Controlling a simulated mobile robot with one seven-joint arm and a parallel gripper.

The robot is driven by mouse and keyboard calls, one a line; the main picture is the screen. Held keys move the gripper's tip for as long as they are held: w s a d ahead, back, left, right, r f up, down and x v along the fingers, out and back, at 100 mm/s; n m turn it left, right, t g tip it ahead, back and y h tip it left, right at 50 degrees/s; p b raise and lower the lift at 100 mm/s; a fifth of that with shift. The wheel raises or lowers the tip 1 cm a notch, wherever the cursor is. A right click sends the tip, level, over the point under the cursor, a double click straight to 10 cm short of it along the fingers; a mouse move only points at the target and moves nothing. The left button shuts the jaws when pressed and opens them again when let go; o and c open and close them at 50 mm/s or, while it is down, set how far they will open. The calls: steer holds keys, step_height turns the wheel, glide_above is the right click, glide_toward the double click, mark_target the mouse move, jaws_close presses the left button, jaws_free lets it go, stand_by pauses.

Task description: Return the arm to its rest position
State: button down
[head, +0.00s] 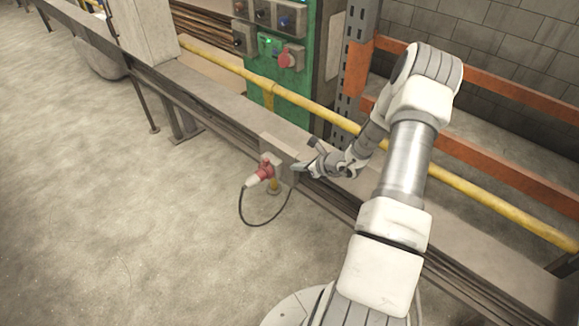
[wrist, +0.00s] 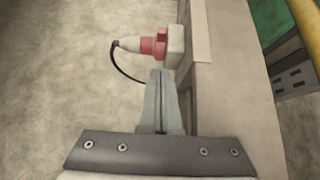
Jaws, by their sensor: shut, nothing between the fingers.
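My white and grey arm reaches out over the beam in the head view. My gripper (head: 300,166) points left, close to the red and white plug (head: 262,173) and its wall socket box. In the wrist view my gripper (wrist: 161,74) is shut, its two grey fingers together with nothing between them. The red and white plug (wrist: 146,46) sits in the socket box (wrist: 175,47) just beyond the fingertips. A dark cable (wrist: 124,66) hangs from the plug. I cannot tell whether the fingertips touch the box.
A green control panel (head: 283,55) with buttons stands behind a yellow rail (head: 318,112). A long grey beam (head: 205,95) runs along the floor edge. An orange rack (head: 500,85) stands behind my arm. The concrete floor (head: 120,220) at left is clear.

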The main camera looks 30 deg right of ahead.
steer(key=shift+s+d+r, duration=0.15)
steer(key=shift+s+r, duration=0.2)
steer(key=shift+s, duration=0.1)
